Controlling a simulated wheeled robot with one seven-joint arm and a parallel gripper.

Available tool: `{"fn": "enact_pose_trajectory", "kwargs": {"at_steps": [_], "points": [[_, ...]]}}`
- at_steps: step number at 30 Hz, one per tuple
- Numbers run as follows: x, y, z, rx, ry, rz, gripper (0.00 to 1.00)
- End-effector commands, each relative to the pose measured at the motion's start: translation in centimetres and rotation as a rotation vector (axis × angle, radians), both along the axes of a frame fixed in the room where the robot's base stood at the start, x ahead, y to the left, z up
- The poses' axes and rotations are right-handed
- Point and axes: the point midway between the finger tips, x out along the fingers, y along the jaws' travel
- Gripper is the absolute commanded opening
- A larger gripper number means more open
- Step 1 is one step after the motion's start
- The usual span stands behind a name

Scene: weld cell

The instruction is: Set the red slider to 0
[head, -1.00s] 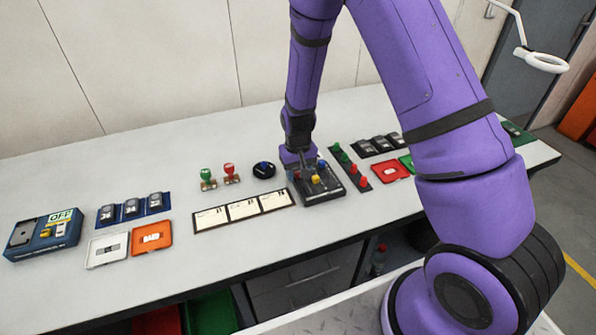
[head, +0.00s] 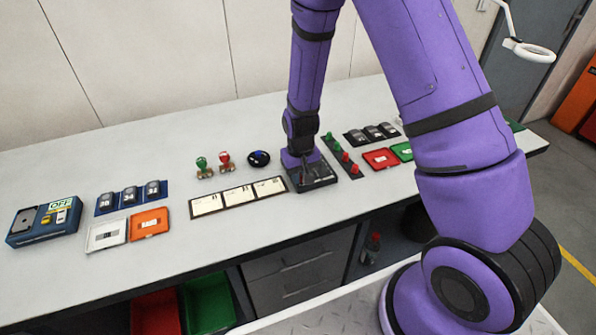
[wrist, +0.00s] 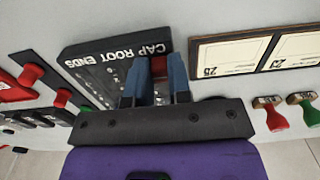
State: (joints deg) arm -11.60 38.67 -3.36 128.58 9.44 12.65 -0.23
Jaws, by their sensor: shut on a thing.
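The dark slider box (head: 325,178) stands on the bench; its lettering reads CAP ROOT ENDS in the wrist view (wrist: 115,50). The red slider (wrist: 159,66) shows as a red knob between my gripper's blue fingers. My gripper (wrist: 153,82) is shut on it, low over the box. In the head view my gripper (head: 303,180) and wrist cover much of the box and hide the other knobs. The scale and the slider's exact setting cannot be read, as the fingers and gripper body cover part of the panel.
A strip of green and red knobs (head: 337,151) stands close to the box's right. Three cards (head: 238,197) lie to its left. A round black control with a blue knob (head: 259,158) and two stamps (head: 224,161) stand behind the cards. The bench front is clear.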

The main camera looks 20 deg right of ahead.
Motion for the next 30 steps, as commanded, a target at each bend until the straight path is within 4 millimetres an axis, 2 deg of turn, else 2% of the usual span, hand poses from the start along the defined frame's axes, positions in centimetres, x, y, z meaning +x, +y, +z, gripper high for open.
{"fn": "enact_pose_trajectory", "kwargs": {"at_steps": [7,8,11,23,30], "points": [[-0.4,0.0,-0.1,0.000,0.010,0.001,0.00],[-0.5,0.0,-0.1,0.000,0.011,0.001,0.21],[-0.4,0.0,-0.1,0.000,0.011,0.001,0.44],[-0.3,0.0,0.5,0.000,0.006,0.000,0.45],[-0.2,0.0,3.8,0.000,0.003,0.000,0.45]]}}
